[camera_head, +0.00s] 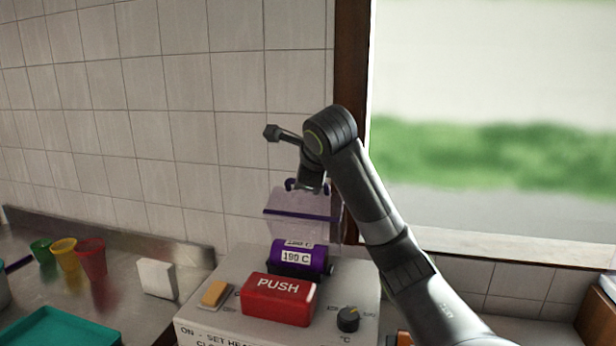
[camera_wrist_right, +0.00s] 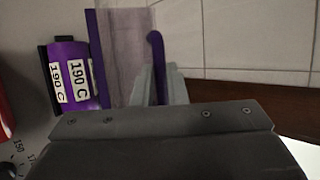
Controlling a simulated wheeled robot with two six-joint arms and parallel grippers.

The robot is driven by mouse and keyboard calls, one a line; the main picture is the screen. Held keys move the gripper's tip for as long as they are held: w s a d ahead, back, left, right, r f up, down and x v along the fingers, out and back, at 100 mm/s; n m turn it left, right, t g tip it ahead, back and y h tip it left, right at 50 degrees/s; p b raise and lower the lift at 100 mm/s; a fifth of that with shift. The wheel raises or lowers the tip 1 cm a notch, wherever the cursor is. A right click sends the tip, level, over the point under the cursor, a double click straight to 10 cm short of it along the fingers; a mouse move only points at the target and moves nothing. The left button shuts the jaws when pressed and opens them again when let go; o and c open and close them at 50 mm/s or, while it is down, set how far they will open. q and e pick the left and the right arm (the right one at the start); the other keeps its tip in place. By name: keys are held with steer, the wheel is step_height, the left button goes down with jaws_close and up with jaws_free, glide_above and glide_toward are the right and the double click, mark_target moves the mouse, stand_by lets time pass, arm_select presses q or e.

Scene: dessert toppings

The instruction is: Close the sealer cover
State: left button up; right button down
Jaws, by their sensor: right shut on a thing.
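The sealer (camera_head: 225,308) is a light grey box with a red PUSH button (camera_head: 278,301) and a purple heating part marked 190 C (camera_head: 300,257). Its cover (camera_head: 300,215) is a translucent panel with purple edging, standing raised at the back of the sealer. The cover also shows in the right wrist view (camera_wrist_right: 122,45). My right gripper (camera_head: 304,186) is at the top of the cover, shut on its purple handle (camera_wrist_right: 155,42). The handle is partly hidden between the fingers. My left gripper is not in view.
A knob (camera_head: 348,318) and an orange switch (camera_head: 215,293) sit on the sealer's top. Green, yellow and red cups (camera_head: 91,258), a white block (camera_head: 156,277) and a teal tray (camera_head: 60,328) are on the left. A tiled wall and window frame stand close behind.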

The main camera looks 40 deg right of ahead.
steer(key=shift+s+a+f, duration=0.15)
steer(key=shift+f, duration=0.2)
